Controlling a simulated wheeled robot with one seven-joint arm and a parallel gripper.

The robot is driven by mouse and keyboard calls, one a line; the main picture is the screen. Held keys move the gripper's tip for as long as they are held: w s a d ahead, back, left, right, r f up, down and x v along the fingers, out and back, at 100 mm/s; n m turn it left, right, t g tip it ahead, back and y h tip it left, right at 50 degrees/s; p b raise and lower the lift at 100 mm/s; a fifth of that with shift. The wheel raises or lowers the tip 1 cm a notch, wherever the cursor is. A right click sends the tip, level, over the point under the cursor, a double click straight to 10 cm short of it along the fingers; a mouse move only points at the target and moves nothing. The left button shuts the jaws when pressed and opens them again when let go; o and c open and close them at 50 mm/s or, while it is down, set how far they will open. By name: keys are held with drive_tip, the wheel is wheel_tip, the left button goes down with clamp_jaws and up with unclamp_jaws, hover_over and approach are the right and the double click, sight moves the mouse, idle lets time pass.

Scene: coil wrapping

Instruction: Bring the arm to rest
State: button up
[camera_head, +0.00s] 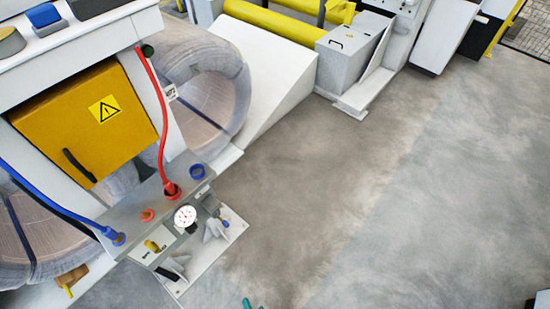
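My gripper cannot be made out in the head view. A small teal tip (247,303) pokes in at the bottom edge, and a dark and white piece (541,300) is cut off at the bottom right corner. I cannot tell what either belongs to.
A machine with a yellow warning-marked box (90,122), a gauge (185,215), and red (157,110) and blue (50,208) hoses stands at left. Wrapped coils (207,90) sit behind it. Yellow rollers (275,22) and grey cabinets (350,45) line the back. The concrete floor (400,190) is clear.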

drive_tip(key=d+r+n+t+h, duration=0.1)
drive_tip(key=d+r+n+t, duration=0.1)
drive_tip(key=r, duration=1)
drive_tip(key=s+d+r+n+t+h, duration=0.1)
drive_tip(key=d+r+n+t+h, duration=0.1)
drive_tip(key=r, duration=1.1)
drive_tip(key=s+d+r+n+t+h, duration=0.1)
drive_tip(key=d+r+n+t, duration=0.1)
drive_tip(key=r, duration=1)
drive_tip(key=shift+s+d+r+t+h, duration=0.15)
drive_tip(key=shift+d+r+t+h, duration=0.2)
drive_tip(key=shift+d+t, duration=0.5)
drive_tip(key=shift+a, duration=0.15)
